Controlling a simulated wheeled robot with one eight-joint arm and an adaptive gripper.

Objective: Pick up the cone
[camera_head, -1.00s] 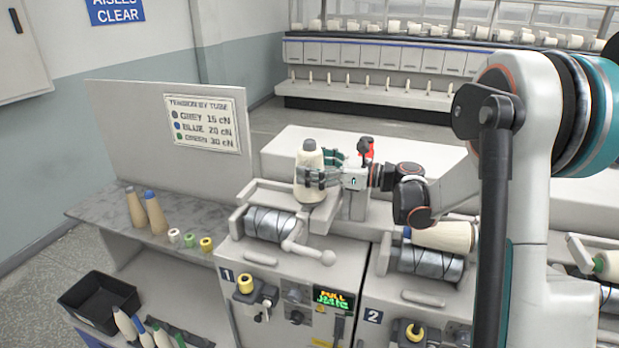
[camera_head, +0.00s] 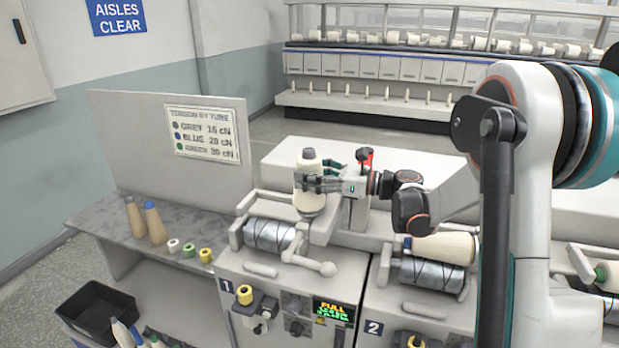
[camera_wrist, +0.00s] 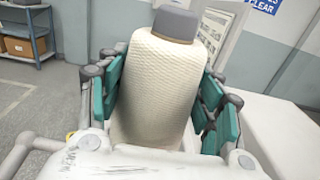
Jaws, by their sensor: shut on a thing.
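A cream yarn cone (camera_head: 309,199) with a grey tube top stands upright above the first winding head in the head view. My gripper (camera_head: 320,183) is shut around it from the right. In the wrist view the cone (camera_wrist: 160,88) fills the middle, with the teal finger pads of my gripper (camera_wrist: 165,100) on both sides of it. I cannot tell whether the cone's base touches the machine below it.
A metal drum (camera_head: 268,235) sits just below the cone. A white lever (camera_head: 310,262) sticks out in front. Two brown empty tubes (camera_head: 145,222) stand on the left shelf beside several small spools. A black bin (camera_head: 97,309) lies lower left. Another cone (camera_head: 444,247) lies at unit 2.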

